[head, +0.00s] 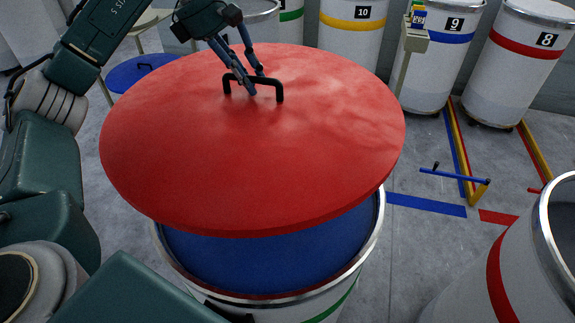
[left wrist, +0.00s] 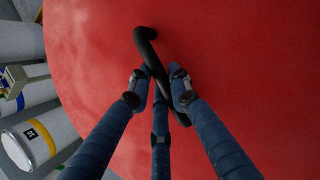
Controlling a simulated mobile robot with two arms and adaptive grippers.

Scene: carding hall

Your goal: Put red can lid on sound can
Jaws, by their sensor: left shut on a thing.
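The red can lid (head: 250,160) is a large round disc with a black bar handle (head: 282,92). My left gripper (head: 256,86) is shut on the handle from above; the left wrist view shows its fingers around the handle (left wrist: 148,42) against the red lid (left wrist: 240,50). The lid hangs above an open can (head: 325,298) with a metal rim, white wall, green stripe and blue inside. The lid hides the can's far rim, and the near rim shows below it. Another open can (head: 460,290) with a red stripe stands at right, cut off. My right gripper is out of view.
Numbered cans 10 (head: 350,35), 9 (head: 440,60) and 8 (head: 515,65) stand at the back. A blue lid (head: 140,72) lies at back left. A beige post (head: 408,50) and a low blue-and-yellow bar (head: 455,178) are at right. Taped grey floor (head: 430,235) is free between.

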